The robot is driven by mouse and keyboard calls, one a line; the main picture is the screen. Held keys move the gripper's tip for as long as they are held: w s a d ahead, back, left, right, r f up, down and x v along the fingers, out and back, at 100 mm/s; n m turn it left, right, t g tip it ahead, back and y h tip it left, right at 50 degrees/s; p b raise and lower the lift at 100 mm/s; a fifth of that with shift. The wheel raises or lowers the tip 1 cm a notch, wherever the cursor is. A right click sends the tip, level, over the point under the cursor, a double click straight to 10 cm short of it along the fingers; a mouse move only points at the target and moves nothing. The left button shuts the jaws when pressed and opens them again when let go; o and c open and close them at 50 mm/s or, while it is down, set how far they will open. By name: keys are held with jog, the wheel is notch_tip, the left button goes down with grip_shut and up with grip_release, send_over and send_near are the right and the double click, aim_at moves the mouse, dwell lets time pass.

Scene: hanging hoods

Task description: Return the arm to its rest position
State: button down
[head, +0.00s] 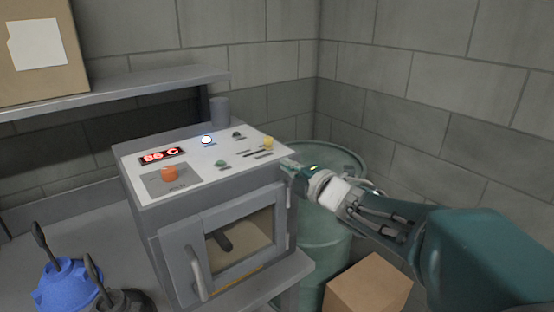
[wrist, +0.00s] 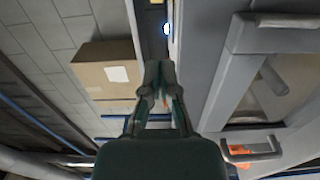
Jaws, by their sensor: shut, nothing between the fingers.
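My arm (head: 400,235) reaches in from the right in the head view, teal with a white and grey wrist. My gripper (head: 287,166) is at the right front corner of the grey machine's top panel; whether it touches is unclear. In the wrist view my gripper (wrist: 160,68) is shut, with nothing held. The machine (head: 150,205) has a lit red display, an orange knob, small buttons and a windowed front door with a handle; the door looks shut. The machine also shows in the wrist view (wrist: 212,70), to the right of the fingers.
A green drum (head: 325,240) stands behind and below my arm, with a cardboard box (head: 368,285) in front. Blue (head: 68,285) and black (head: 122,302) containers with handles stand at lower left. A shelf (head: 120,92) holds another cardboard box (head: 38,50). Block walls close the corner.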

jog(key=s+d+f+m+g+h, duration=0.1)
jog(key=s+d+f+m+h, duration=0.2)
jog(key=s+d+m+h, duration=1.05)
jog(key=s+a+f+m+g+y, duration=0.1)
jog(key=s+a+f+m+g, duration=0.1)
jog(key=s+f+m+g, duration=0.2)
jog(key=s+a+f+m+g+y, duration=0.1)
jog(key=s+f+m+g+y, duration=0.1)
jog(key=s+f+m+g, duration=0.2)
jog(key=s+m, duration=0.3)
jog(key=s, duration=0.4)
jog(key=shift+a+f, duration=0.35)
jog(key=shift+a, duration=0.05)
